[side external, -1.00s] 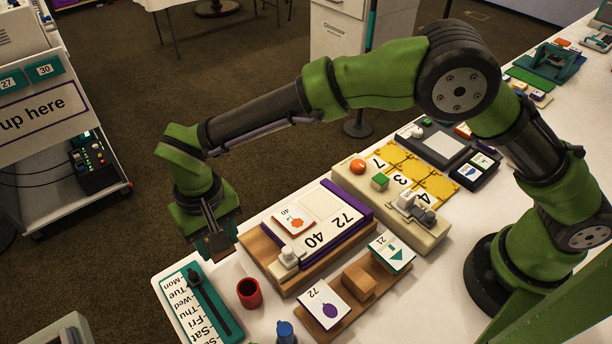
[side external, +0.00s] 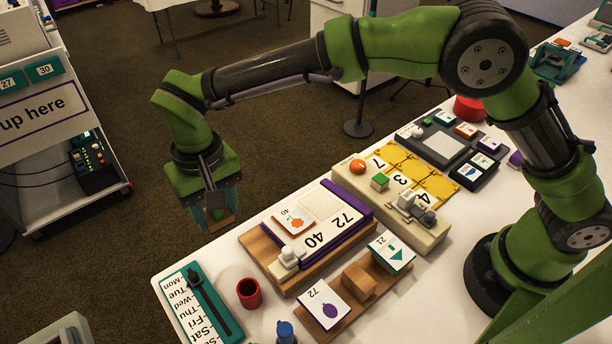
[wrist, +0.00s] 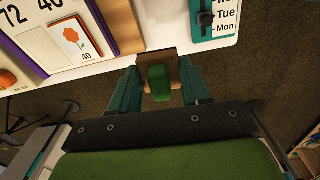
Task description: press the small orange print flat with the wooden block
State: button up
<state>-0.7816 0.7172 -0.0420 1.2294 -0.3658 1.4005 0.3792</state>
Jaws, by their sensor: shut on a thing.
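The small orange print (side external: 294,219) is a white card with an orange picture and the number 40. It lies on the wooden board (side external: 262,245) beside larger 40 and 72 markings, and shows at upper left in the wrist view (wrist: 77,38). I cannot tell whether it lies fully flat. My gripper (side external: 213,205) is shut on the wooden block (wrist: 176,66), which has a green part facing the wrist camera. The teal fingers (wrist: 159,86) flank the block. The gripper hangs left of the board, apart from the print and beyond the table edge.
A red cup (side external: 249,293), a teal weekday slider board (side external: 195,305) and a wooden stand with a plum card (side external: 325,306) are near the board. A beige device with yellow number tiles (side external: 404,178) stands to its right. Open floor lies beyond the table edge.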

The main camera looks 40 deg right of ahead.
jog(key=g, duration=0.1)
send_near(293, 220)
jog(key=w+a, duration=0.3)
jog(key=s+d, duration=0.1)
jog(key=s+d+f, duration=0.1)
jog(key=d, duration=0.1)
jog(key=shift+s+g, duration=0.2)
jog(key=shift+g, duration=0.2)
jog(key=shift+s+f, duration=0.15)
jog(key=shift+f, duration=1.05)
jog(key=shift+s+f, duration=0.15)
jog(key=shift+f, duration=1.05)
jog(key=shift+s+f, duration=0.1)
jog(key=shift+f, duration=0.45)
jog(key=shift+w+r, duration=0.25)
jog(key=shift+r, duration=1.25)
jog(key=shift+w+r, duration=0.2)
jog(key=shift+r, duration=1.3)
jog(key=shift+n, duration=0.3)
